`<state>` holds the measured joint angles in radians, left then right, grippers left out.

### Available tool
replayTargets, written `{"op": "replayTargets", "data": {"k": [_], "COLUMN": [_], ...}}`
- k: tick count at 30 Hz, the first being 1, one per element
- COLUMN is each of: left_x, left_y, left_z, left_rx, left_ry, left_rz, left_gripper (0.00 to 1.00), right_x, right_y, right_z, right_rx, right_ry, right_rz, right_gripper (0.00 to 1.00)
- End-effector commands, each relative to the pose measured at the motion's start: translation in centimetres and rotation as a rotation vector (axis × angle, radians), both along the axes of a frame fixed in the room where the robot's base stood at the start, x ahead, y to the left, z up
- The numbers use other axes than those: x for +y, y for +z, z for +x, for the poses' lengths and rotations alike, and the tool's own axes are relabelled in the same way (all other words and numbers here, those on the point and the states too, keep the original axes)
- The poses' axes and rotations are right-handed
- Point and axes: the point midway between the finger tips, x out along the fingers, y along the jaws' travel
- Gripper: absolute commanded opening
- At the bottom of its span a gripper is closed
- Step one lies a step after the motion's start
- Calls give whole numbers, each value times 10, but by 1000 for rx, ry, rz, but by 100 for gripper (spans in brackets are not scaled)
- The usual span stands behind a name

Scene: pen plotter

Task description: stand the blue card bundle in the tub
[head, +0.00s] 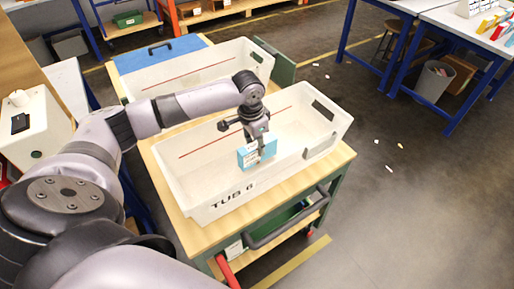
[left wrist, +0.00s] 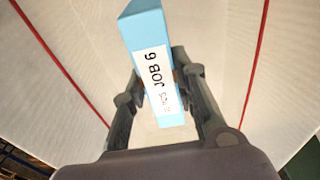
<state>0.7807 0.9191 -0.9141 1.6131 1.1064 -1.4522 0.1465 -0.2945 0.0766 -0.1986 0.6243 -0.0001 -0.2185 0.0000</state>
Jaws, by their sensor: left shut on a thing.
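The blue card bundle (head: 248,157) is upright inside the white tub marked TUB 6 (head: 210,201), near the middle of it in the head view. My left gripper (head: 256,150) reaches down from above and is shut on the bundle. In the left wrist view the bundle (left wrist: 148,40) stands between the two fingers, with a white label reading JOB 6 (left wrist: 160,80). A red line runs along the tub's inner walls. I cannot tell whether the bundle's lower edge touches the tub floor. My right gripper is not in view.
The tub stands on a wooden-topped cart (head: 340,155) with a dark handle (head: 290,218). A second white tub (head: 150,82) is behind it, beside a blue lid or panel (head: 150,54). Blue-legged tables (head: 440,28) stand at the upper right. The tub's inside around the bundle looks clear.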

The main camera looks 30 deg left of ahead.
Motion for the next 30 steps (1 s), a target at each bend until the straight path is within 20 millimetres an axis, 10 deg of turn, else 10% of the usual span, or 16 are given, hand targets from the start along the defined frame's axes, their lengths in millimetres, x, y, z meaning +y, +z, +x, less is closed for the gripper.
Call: {"op": "replayTargets", "data": {"k": [16,17,30], "left_x": [0,0,0], "left_y": [-23,-23,-23], "left_z": [0,0,0], "left_rx": [0,0,0], "left_ry": [1,0,1], "left_rz": [-1,0,0], "left_gripper": [0,28,46], "right_x": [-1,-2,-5], "right_y": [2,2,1], "right_z": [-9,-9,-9], "right_rx": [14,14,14], "right_ry": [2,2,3], "right_rz": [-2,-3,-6], "right_gripper": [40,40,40]}}
